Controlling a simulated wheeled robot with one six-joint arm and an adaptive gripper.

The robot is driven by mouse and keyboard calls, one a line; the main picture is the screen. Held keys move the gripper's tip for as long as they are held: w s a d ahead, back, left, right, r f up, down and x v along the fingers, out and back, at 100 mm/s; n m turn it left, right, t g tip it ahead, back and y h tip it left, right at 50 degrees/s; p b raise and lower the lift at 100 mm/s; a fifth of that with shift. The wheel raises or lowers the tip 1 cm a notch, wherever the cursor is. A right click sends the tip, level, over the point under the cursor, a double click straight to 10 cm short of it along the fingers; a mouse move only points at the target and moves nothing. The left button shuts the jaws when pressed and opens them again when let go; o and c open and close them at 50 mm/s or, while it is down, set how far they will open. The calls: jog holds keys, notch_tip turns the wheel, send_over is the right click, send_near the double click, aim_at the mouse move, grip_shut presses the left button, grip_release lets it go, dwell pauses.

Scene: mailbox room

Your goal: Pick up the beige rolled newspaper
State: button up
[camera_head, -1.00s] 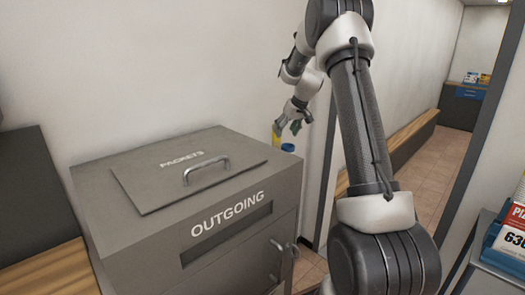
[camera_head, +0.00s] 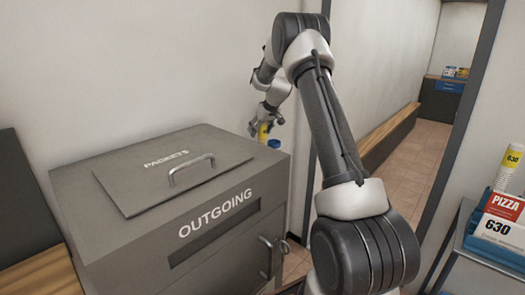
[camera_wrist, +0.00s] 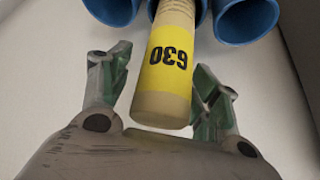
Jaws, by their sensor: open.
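In the head view my gripper (camera_head: 268,120) is small, beside the wall behind the grey box. The roll's yellow band (camera_head: 263,132) shows just below it, next to a blue tube end (camera_head: 273,143).
A grey OUTGOING box (camera_head: 160,205) with a handled PACKETS lid stands in front of the tubes. A doorway opens onto a corridor with a bench (camera_head: 400,130).

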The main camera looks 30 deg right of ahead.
grip_shut()
jog(key=shift+r, duration=0.1)
dwell(0.3)
